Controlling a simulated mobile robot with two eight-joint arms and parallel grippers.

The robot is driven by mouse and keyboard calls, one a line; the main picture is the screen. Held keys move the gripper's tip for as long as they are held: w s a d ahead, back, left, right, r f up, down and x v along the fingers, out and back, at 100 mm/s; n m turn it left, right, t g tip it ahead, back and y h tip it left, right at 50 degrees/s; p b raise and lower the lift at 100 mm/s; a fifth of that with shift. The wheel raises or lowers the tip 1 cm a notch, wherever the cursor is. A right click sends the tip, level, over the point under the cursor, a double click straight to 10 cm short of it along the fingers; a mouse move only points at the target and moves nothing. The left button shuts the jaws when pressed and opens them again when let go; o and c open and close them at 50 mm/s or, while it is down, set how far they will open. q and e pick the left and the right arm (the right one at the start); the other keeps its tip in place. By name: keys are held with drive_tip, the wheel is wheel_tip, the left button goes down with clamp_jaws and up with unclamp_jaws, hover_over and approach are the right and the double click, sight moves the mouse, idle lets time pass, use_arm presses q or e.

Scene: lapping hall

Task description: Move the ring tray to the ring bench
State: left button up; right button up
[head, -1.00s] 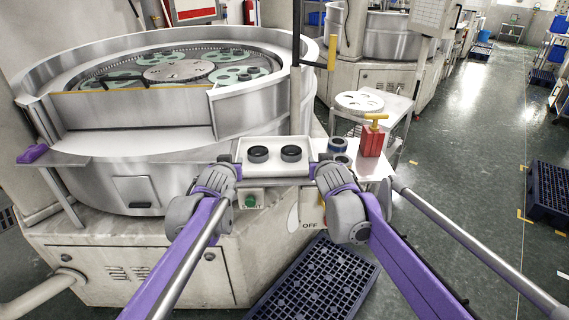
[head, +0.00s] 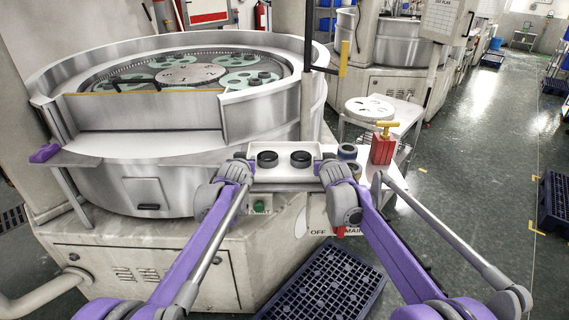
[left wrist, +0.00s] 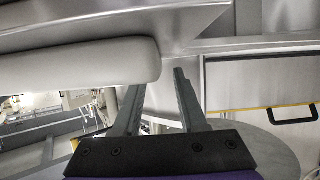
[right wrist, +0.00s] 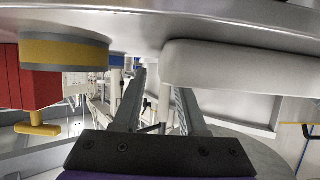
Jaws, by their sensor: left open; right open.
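The ring tray (head: 284,181) is a white shallow tray holding two black rings, level at the front of the large round lapping machine. My left gripper (head: 246,160) is open at the tray's left end, and my right gripper (head: 322,163) is open at its right end. In the left wrist view, the tray's pale rounded end (left wrist: 80,60) lies beyond the open fingers (left wrist: 155,80). The right wrist view shows the tray (right wrist: 240,65) beyond the open right fingers (right wrist: 160,78). I cannot tell whether either gripper touches it. I cannot identify the ring bench with certainty.
A red box with a yellow handle (head: 383,150) and dark blue-rimmed rings (head: 348,152) stand just right of the tray. A white stand (head: 398,112) bears a white holed disc (head: 369,107). A dark crate (head: 325,283) lies on the floor below.

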use_arm(q)
drive_tip(key=shift+x, duration=0.85)
use_arm(e)
drive_tip(key=shift+x, duration=0.85)
use_arm(q)
clamp_jaws()
use_arm(e)
clamp_jaws()
